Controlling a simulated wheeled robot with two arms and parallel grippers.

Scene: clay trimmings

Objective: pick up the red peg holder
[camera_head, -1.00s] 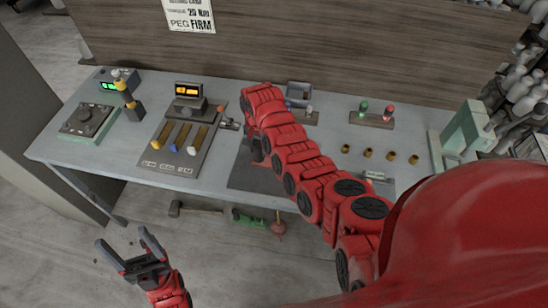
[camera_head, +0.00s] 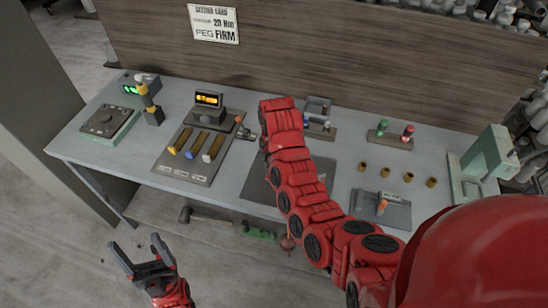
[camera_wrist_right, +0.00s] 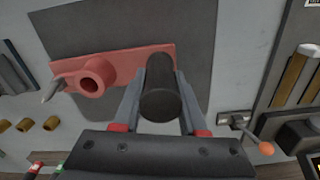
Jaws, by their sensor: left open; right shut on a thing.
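The red peg holder (camera_wrist_right: 132,63) is a flat red piece with a round hollow boss, over a dark mat in the right wrist view. A thick black cylinder (camera_wrist_right: 160,92) rises in front of its right part. My right gripper (camera_wrist_right: 158,108) is shut on this cylinder, one finger on each side. I cannot tell whether the holder touches the mat. In the head view my red right arm hides the holder and the right fingertips. My left gripper (camera_head: 143,258) is open and empty, off the front of the table at lower left.
The grey table (camera_head: 235,185) bears a dark mat (camera_head: 258,187), a panel with several coloured handles (camera_head: 188,152) and a stand with green and red knobs (camera_head: 391,137). A pale green press (camera_head: 486,155) stands at the right end. A hammer (camera_head: 205,218) lies below the table.

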